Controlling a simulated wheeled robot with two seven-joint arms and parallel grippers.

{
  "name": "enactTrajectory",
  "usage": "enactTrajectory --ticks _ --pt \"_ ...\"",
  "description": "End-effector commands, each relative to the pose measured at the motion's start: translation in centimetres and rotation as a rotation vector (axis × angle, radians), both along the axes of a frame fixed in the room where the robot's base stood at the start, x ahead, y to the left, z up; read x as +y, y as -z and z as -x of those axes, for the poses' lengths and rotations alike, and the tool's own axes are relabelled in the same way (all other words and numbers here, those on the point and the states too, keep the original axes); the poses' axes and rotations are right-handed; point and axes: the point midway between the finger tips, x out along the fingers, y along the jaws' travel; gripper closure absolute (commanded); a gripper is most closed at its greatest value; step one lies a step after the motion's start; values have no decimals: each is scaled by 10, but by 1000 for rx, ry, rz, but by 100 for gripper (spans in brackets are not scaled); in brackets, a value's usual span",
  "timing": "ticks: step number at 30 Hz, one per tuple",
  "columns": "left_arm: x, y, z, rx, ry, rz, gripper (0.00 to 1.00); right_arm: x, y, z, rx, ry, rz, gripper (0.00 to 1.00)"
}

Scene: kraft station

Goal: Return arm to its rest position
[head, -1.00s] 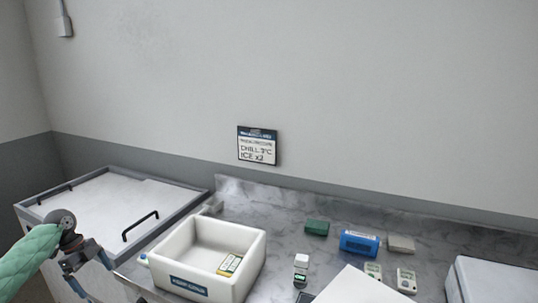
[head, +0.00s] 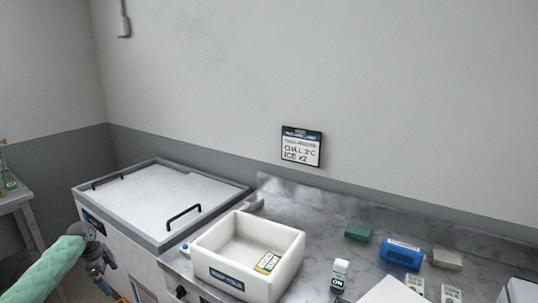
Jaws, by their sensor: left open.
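My left arm comes in at the lower left in a green sleeve. My left gripper (head: 112,283) is low in front of the grey chest with the white lid. It is open, with nothing seen between its fingers, and is apart from the counter and the white box. My right gripper is not in the head view.
A white open box (head: 222,262) on the marbled counter (head: 315,225) holds a yellow-and-white pack (head: 267,262). Right of it are a white bottle (head: 339,276), a green block (head: 357,233) and a blue pack (head: 402,254). The chest (head: 165,195) has black handles. A side table (head: 18,198) stands far left.

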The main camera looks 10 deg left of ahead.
Motion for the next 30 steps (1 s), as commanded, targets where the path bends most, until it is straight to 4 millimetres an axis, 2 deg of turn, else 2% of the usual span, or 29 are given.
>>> enactTrajectory --ticks 7,12,15,21,29,30 --pt "63 -7 -33 -174 -387 -254 0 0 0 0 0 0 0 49" --pt "110 -32 -56 -392 -648 -407 0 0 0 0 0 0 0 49" --pt "127 -47 -66 -508 -742 -456 0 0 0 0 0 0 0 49" --pt "147 -73 -78 -690 -852 -503 0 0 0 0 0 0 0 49" --pt "161 -103 -90 -886 -927 -522 0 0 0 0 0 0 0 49" --pt "154 -89 -88 -869 -923 -516 0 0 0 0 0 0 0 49"
